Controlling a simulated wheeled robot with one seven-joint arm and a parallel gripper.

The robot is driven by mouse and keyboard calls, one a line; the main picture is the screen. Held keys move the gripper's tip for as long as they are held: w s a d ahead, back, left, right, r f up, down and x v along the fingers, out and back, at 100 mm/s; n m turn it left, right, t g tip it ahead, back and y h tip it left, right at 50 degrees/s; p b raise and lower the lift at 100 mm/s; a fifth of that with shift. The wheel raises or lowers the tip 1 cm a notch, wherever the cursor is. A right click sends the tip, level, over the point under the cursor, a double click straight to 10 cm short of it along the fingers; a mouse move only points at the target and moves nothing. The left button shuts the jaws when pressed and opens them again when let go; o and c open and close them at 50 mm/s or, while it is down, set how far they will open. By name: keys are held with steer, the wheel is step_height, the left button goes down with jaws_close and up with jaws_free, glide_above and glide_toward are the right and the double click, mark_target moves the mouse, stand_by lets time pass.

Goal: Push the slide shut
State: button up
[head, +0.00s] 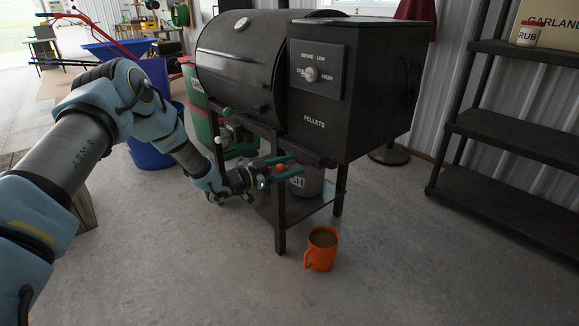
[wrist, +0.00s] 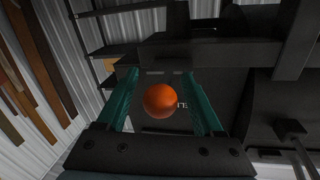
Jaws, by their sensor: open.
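The black pellet grill (head: 372,95) stands in the middle of the head view, with its "PELLETS" box on the right. An orange ball knob (head: 280,168) shows low under that box; I take it for the slide's knob. My gripper (head: 292,165) is open around it, with its teal fingers pointing right. In the wrist view the orange knob (wrist: 160,101) lies between the fingers of my gripper (wrist: 161,75), with a gap visible on each side. The slide's plate and how far it stands out are hidden.
An orange mug (head: 319,251) stands on the floor near the grill's front leg. A grey bucket (head: 310,182) is on the grill's lower shelf. A green-tipped lever (head: 228,112) and a white knob (head: 218,140) are close to my arm. Black shelving (head: 500,130) stands right.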

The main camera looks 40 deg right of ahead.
steer(key=shift+c, duration=0.3)
jaws_close()
stand_by(1.1)
